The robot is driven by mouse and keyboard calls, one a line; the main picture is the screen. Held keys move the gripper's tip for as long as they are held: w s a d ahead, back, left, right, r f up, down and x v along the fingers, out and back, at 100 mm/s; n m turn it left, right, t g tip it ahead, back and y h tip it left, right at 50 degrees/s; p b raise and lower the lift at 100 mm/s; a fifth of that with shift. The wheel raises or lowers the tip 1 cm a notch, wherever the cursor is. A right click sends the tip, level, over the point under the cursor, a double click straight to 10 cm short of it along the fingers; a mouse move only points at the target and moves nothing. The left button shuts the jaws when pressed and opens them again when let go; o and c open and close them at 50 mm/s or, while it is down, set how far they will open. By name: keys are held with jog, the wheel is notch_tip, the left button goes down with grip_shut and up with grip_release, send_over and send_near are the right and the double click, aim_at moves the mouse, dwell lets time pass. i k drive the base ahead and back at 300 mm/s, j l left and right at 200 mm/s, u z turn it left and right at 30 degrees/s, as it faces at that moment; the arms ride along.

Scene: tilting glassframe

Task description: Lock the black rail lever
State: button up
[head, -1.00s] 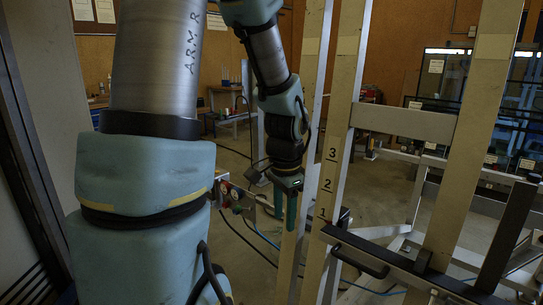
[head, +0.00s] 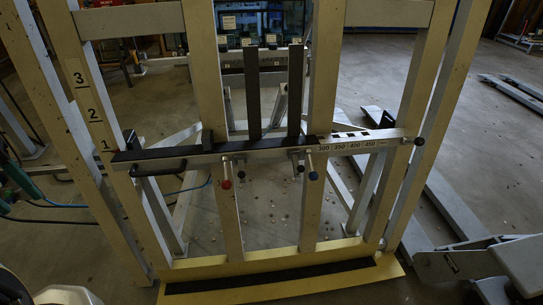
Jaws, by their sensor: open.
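A horizontal rail (head: 262,146) crosses the tilting frame. Several levers with knobs sit along it. One with a black knob (head: 419,141) is at the rail's right end, sticking out to the right. A red-knobbed lever (head: 226,184) also hangs down, further left. I cannot tell which is the black rail lever, or whether it is locked. My gripper (head: 22,181) shows partly at the left edge, open, apart from the rail and well left of the levers.
A black handle (head: 158,170) juts out from the rail's left part. Uprights, one numbered (head: 91,114), stand between the gripper and the levers. A yellow base plate (head: 285,279) with a black strip lies below. Metal beams (head: 455,205) lie on the floor at right.

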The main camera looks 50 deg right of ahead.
aim_at(419, 141)
jog(key=z, duration=2)
